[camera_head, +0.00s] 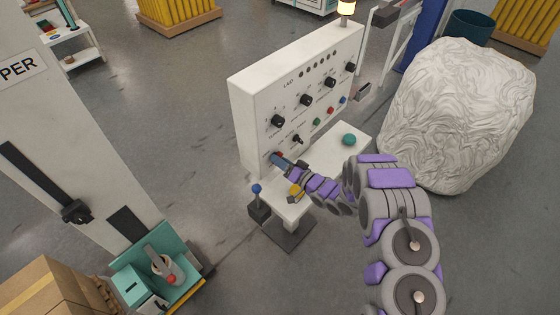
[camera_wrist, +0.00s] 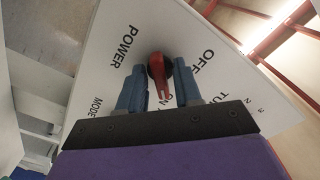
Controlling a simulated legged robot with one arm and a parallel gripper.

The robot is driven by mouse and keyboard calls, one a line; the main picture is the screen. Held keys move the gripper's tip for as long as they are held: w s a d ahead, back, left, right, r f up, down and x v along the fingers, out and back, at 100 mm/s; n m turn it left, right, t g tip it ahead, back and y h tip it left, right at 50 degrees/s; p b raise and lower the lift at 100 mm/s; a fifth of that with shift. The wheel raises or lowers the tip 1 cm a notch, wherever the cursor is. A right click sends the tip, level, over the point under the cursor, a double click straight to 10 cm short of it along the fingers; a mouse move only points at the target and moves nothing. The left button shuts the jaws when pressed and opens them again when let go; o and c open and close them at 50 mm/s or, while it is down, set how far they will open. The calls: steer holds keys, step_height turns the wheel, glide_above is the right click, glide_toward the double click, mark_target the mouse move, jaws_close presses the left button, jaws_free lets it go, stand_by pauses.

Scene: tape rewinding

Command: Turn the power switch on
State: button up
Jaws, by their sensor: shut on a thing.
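The power switch (camera_wrist: 158,70) is a red rotary handle on the white control panel (camera_head: 300,75). The wrist view shows it between the two blue fingers of my gripper (camera_wrist: 160,88), with the label POWER to its left and OFF to its right. The handle's tip points down in that view, towards the partly hidden ON label. In the head view, my gripper (camera_head: 279,160) reaches the panel's lower left corner, and the fingers cover most of the switch. The gripper is shut on the switch.
The panel carries several black knobs (camera_head: 278,121) and coloured buttons. A green button (camera_head: 349,140) sits on the white ledge to the right. A blue-topped lever (camera_head: 257,189) stands left of my gripper. A large wrapped bale (camera_head: 455,110) stands at the right.

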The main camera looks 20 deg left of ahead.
steer(key=shift+w+d, duration=0.1)
steer(key=o, duration=0.7)
steer(key=shift+w, duration=0.1)
steer(key=b+v, duration=0.1)
steer(key=v, duration=1.6)
steer(key=shift+d+f+b, duration=0.15)
steer(key=shift+b, duration=0.25)
